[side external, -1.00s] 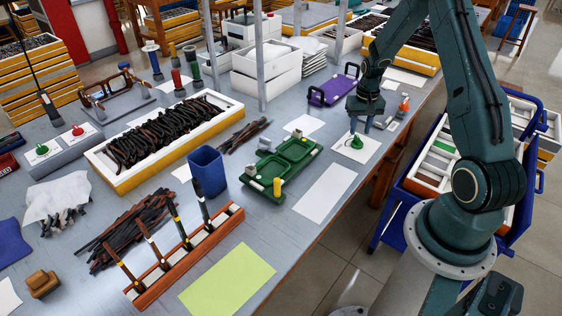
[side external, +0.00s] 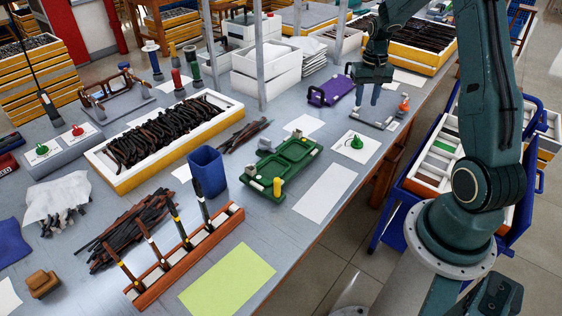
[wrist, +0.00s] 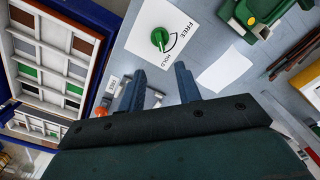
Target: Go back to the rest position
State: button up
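My gripper (side external: 375,102) is raised above the far right part of the bench, beyond the green knob (side external: 356,142). In the wrist view my gripper (wrist: 160,82) shows two blue-grey fingers spread apart with nothing between them. The green knob (wrist: 160,38) sits on a white card (wrist: 136,40) marked FREE and HOLD, clear of the fingers. Which word the knob points to is hard to tell.
A grey plate fixture (side external: 376,119) lies beneath my gripper, with an orange-topped bottle (side external: 404,104) beside it. A blue cart (side external: 386,222) stands right of the bench edge.

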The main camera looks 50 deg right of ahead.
jog(key=s+a+r+n+t+h, duration=0.15)
jog(key=a+r+n, duration=0.25)
jog(key=a+r, duration=1.2)
jog(key=s+a+r+n+t, duration=0.1)
jog(key=s+a+n+t, duration=0.1)
jog(key=s+a, duration=0.5)
jog(key=s+a+r+n+t+y, duration=0.1)
jog(key=s+a+r+n+t, duration=0.1)
jog(key=s+a, duration=0.5)
jog(key=shift+s+a+r+n, duration=0.25)
jog(key=shift+s+a+n, duration=0.05)
jog(key=shift+n, duration=0.3)
jog(key=shift+y, duration=0.25)
